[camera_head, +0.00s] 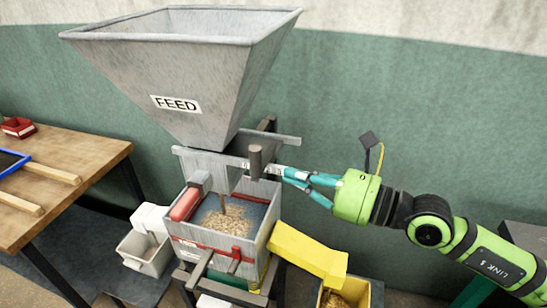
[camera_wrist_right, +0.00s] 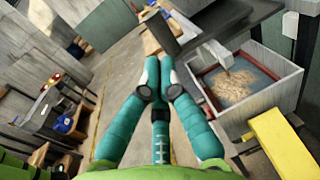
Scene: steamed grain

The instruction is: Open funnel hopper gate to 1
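The grey funnel hopper (camera_head: 190,75) with a FEED label stands over the mill box. Beneath it is a flat grey gate plate (camera_head: 205,160) with a dark upright handle (camera_head: 255,160) at its right side. A pale strip with dark marks lies beside the handle; its markings are too small to read. My right gripper (camera_head: 284,173) is just right of the handle. In the right wrist view its teal fingers (camera_wrist_right: 161,75) are drawn together, with the dark handle (camera_wrist_right: 160,30) just beyond the tips. Contact is unclear, and I see nothing held. My left gripper is out of view.
Below the gate is an open box (camera_head: 262,235) with grain (camera_head: 228,222) and a red roller (camera_head: 186,204). A yellow chute (camera_head: 308,252) juts out at the right. A wooden table (camera_head: 75,155) stands left. The green wall is behind.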

